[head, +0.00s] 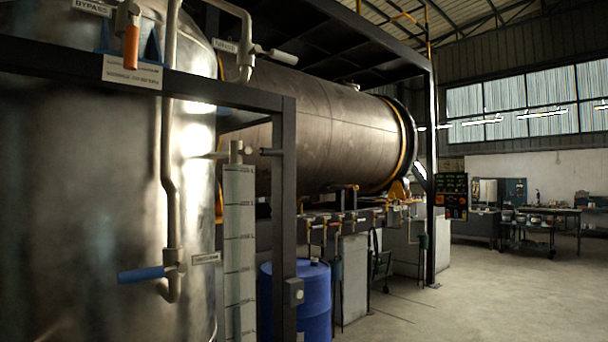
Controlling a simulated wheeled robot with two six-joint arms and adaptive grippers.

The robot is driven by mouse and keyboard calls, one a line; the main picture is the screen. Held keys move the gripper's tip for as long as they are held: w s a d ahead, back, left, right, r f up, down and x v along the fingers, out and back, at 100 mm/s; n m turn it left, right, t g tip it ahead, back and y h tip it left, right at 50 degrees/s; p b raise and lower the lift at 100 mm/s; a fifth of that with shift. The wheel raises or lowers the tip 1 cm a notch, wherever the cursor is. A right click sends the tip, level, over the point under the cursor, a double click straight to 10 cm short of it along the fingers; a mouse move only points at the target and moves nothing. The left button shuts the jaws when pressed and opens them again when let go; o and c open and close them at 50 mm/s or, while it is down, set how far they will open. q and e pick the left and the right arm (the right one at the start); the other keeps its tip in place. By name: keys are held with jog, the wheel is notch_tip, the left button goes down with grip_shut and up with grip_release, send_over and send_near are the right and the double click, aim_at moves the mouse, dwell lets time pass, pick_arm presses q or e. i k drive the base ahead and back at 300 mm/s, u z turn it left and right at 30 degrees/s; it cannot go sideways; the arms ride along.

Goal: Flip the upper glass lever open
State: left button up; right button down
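Several levers show on and beside the big metal tank at left; I cannot tell for certain which is the upper glass lever. A pale grey lever (283,56) points right from the upper pipe, beside a small label (224,46) too blurred to read. Lower, a blue lever (141,274) lies level, pointing left from the bottom of the pipe (168,180). An orange lever (131,47) hangs down under a BYPASS sign (92,7). A tall marked gauge strip (239,250) stands beside the tank, with a small fitting (237,152) on top. Neither of my grippers is in view.
A black frame post (288,220) and crossbar (215,92) stand close in front of the tank. A blue drum (312,300) is behind the post. A large horizontal cylinder (330,130) lies behind. The floor at right (500,300) is clear.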

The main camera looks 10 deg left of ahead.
aim_at(267, 152)
jog(key=u, duration=0.3)
jog(key=i, duration=0.95)
jog(key=u, duration=0.6)
